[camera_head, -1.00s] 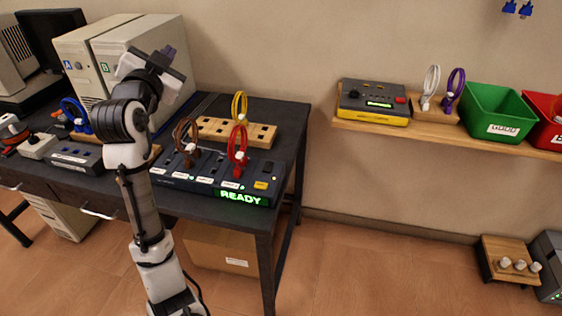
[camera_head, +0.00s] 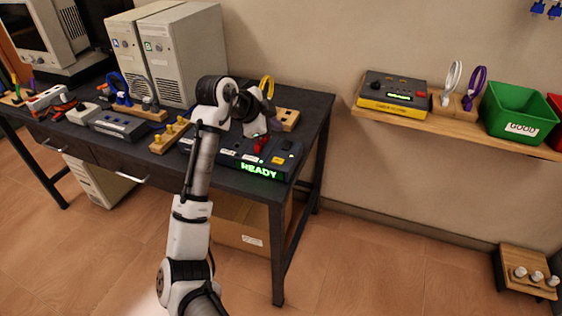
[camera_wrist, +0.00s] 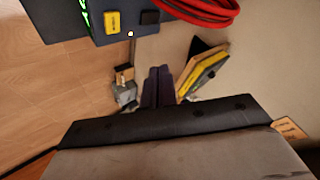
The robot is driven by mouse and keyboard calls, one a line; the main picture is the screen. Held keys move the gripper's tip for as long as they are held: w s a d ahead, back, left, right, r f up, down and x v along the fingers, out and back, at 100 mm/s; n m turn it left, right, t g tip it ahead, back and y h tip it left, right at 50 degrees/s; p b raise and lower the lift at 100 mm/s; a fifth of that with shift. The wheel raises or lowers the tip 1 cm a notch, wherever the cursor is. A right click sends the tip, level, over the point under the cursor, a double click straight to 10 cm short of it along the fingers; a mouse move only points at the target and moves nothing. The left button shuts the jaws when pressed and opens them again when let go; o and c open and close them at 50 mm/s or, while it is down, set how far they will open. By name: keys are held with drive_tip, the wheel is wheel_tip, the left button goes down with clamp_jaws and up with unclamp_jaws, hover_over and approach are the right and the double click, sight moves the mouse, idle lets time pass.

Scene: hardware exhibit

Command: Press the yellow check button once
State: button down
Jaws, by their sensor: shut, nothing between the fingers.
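The yellow check button (camera_head: 278,160) sits at the right end of the dark console (camera_head: 228,163), beside a black switch and above a green READY display (camera_head: 259,171). It also shows near the upper left of the wrist view (camera_wrist: 112,22). My gripper (camera_wrist: 158,70) is shut and empty in the wrist view, with its dark fingers together. The button lies off to the left of the fingertips there and they do not touch it. In the head view my wrist is over the console and hides part of it, including much of the red cable (camera_head: 261,144).
A yellow cable (camera_head: 267,86) and a wooden socket block (camera_head: 288,118) stand behind the console. Two PC towers (camera_head: 183,55) stand to the left. A wall shelf (camera_head: 455,125) at right holds a yellow-black tester (camera_head: 393,93) and a green bin (camera_head: 516,112).

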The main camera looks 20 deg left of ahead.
sight(275, 162)
wheel_tip(275, 162, down, 9)
drive_tip(key=b, duration=0.6)
drive_tip(key=shift+r, duration=0.1)
idle(2.0)
drive_tip(key=shift+f, duration=0.4)
drive_tip(key=shift+f+b, duration=0.45)
drive_tip(key=shift+b, duration=0.15)
idle(0.3)
drive_tip(key=shift+r, duration=0.1)
drive_tip(key=shift+r+p, duration=0.6)
drive_tip(key=shift+r, duration=0.15)
